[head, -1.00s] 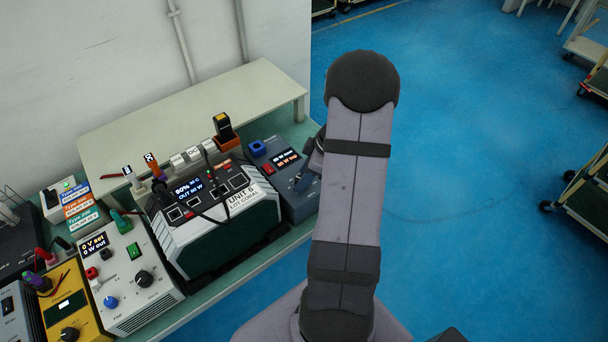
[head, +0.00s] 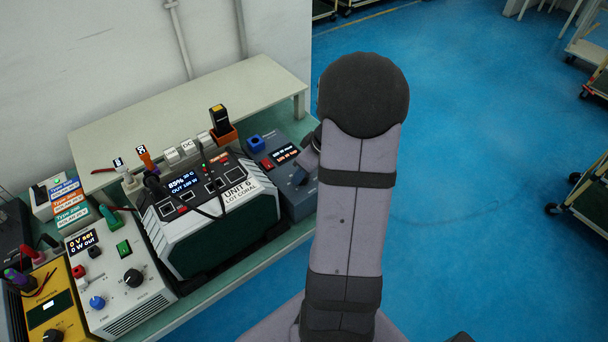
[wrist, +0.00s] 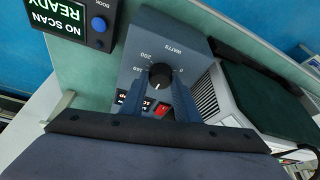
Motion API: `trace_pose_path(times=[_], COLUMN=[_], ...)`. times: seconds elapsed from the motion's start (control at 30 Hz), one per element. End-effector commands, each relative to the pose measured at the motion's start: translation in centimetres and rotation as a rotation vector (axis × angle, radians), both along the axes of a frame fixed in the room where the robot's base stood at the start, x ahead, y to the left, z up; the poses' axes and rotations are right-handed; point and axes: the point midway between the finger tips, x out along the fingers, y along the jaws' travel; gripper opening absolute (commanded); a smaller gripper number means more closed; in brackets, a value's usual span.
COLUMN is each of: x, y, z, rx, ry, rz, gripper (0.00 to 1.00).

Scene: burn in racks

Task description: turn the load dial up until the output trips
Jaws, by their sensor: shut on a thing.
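The load box is a blue-grey unit (head: 297,196) at the right end of the bench, with a small lit display (head: 285,154). In the wrist view its black load dial (wrist: 160,74) has a white pointer mark and a WATTS scale around it. My gripper (wrist: 160,84) is shut on the dial, one blue finger on each side. In the head view my arm hides the dial and most of the gripper. The power unit labelled UNIT 6 (head: 188,228) stands left of the load box; its screen (head: 183,190) is lit with a percentage and an OUT reading.
A red switch (wrist: 162,109) sits close to the fingers on the load box. A scanner-like device (head: 218,118) stands in an orange holder behind. A grey supply (head: 122,285) and a yellow meter (head: 48,305) stand to the left. The blue floor at right is open.

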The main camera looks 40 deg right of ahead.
Motion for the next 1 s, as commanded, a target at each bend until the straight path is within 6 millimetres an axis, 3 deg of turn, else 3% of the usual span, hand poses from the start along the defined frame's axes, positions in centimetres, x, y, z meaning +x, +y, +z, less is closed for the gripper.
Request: trace_pose_path(times=[0.23, 0.27, 0.33, 0.73, 1.0], x=[0.0, 0.0, 0.0, -0.1, -1.1], y=[0.0, 0.0, 0.0, -0.1, -0.4], z=[0.0, 0.0, 0.0, 0.3, 2.9], rx=[-0.001, -0.001, 0.000, -0.001, -0.003], ry=[0.001, 0.001, 0.001, 0.000, -0.003], rz=[-0.001, -0.001, 0.000, 0.002, -0.001], gripper=[0.06, 0.31, 0.47, 0.47, 0.47])
